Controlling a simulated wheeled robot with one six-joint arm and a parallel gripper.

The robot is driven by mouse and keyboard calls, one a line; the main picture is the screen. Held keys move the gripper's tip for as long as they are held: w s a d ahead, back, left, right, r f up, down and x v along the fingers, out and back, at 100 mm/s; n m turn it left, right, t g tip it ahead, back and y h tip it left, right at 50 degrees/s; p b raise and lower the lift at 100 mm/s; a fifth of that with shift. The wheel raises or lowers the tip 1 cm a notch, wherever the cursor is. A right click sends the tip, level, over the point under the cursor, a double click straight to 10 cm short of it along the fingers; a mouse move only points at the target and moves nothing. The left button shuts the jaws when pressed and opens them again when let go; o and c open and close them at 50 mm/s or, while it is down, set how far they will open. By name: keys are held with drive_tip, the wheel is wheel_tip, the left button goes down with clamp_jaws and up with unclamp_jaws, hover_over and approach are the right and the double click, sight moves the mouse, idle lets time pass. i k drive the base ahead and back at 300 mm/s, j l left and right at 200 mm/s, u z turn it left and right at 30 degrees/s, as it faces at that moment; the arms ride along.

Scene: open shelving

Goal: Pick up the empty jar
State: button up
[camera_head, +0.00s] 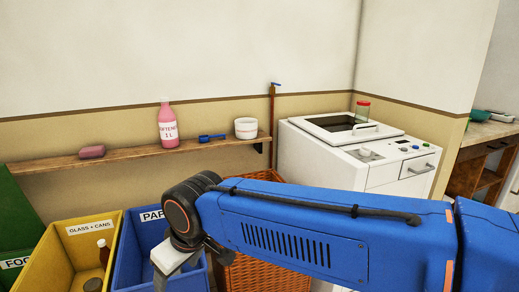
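A clear glass jar with a red lid (362,111) stands upright at the back of the white washing machine's top (325,155). It looks empty, though it is small in the picture. My blue arm crosses the front of the view from the right, and its end bends down at the lower left. My gripper is not in view; only a pale part of the arm shows at the bottom edge, far from the jar.
A wooden shelf (60,163) holds a pink soap bar (92,152), a pink bottle (168,126), a blue scoop (211,137) and a white tub (246,128). Below stand yellow (48,262) and blue (134,250) bins and a wicker basket (262,274), partly behind my arm.

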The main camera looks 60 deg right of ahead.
sight(362, 108)
drive_tip(key=z, duration=2.45)
drive_tip(key=u, duration=2.5)
drive_tip(key=z, duration=2.3)
drive_tip(key=i+l+z, duration=0.1)
